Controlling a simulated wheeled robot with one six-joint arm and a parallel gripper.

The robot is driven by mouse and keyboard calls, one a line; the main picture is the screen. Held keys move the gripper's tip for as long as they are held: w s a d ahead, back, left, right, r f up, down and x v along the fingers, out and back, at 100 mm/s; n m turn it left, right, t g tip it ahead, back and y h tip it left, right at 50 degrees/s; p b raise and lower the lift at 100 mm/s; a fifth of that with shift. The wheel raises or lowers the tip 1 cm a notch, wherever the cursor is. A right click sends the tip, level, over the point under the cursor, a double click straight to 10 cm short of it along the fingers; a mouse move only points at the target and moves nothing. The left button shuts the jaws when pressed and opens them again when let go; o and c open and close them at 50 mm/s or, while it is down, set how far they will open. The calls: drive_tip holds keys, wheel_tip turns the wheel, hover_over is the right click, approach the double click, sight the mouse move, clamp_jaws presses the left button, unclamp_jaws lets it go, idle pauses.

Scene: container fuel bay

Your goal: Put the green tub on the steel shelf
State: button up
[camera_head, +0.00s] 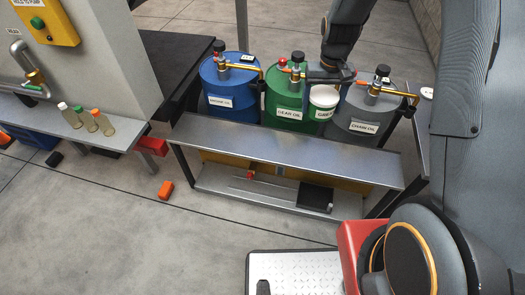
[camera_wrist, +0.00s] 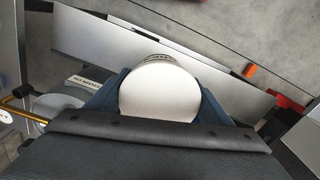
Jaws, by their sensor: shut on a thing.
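My gripper (camera_head: 325,84) is shut on a small tub (camera_head: 322,101) with a pale lid, a label and a little green showing under it. The tub appears upright, in front of the gap between the green and grey drums. In the wrist view the round white lid (camera_wrist: 160,94) lies between the blue fingers of my gripper (camera_wrist: 158,88), which hide its sides. The long steel shelf (camera_head: 290,154) runs in front of the drums, with its top bare; the shelf also shows in the wrist view (camera_wrist: 115,48), beyond the tub. The tub looks apart from the shelf top, though its base is partly hidden.
A blue drum (camera_head: 217,84), a green gear oil drum (camera_head: 280,92) and a grey chain oil drum (camera_head: 358,120) with brass taps stand behind the shelf. A lower ledge (camera_head: 230,188) holds a black box (camera_head: 315,197). Small bottles (camera_head: 85,118) stand on a left ledge.

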sight(340, 158)
drive_tip(key=shift+m, duration=0.5)
drive_tip(key=f+b, duration=0.1)
drive_tip(key=w+d+f+b, duration=0.1)
drive_tip(key=f+b, duration=0.1)
drive_tip(key=d+f+b, duration=0.1)
drive_tip(key=shift+w+d+f, duration=0.1)
drive_tip(key=shift+w+f, duration=0.05)
drive_tip(key=shift+f, duration=0.2)
drive_tip(key=w+d+f+m+b, duration=0.2)
drive_tip(key=d+f+m+b, duration=0.4)
drive_tip(key=d+f+b, duration=0.95)
drive_tip(key=shift+w+a+f+b, duration=0.1)
drive_tip(key=shift+a+f+b, duration=0.25)
drive_tip(key=shift+f, duration=1.4)
drive_tip(key=shift+w+a+f+b, duration=0.1)
drive_tip(key=shift+a+f+b, duration=0.25)
drive_tip(key=shift+f, duration=1.45)
drive_tip(key=shift+a+f+b, duration=0.3)
drive_tip(key=shift+f+b, duration=0.1)
drive_tip(key=shift+f, duration=1.35)
drive_tip(key=shift+f, duration=0.15)
drive_tip(key=o, duration=1.4)
drive_tip(key=shift+o, duration=0.2)
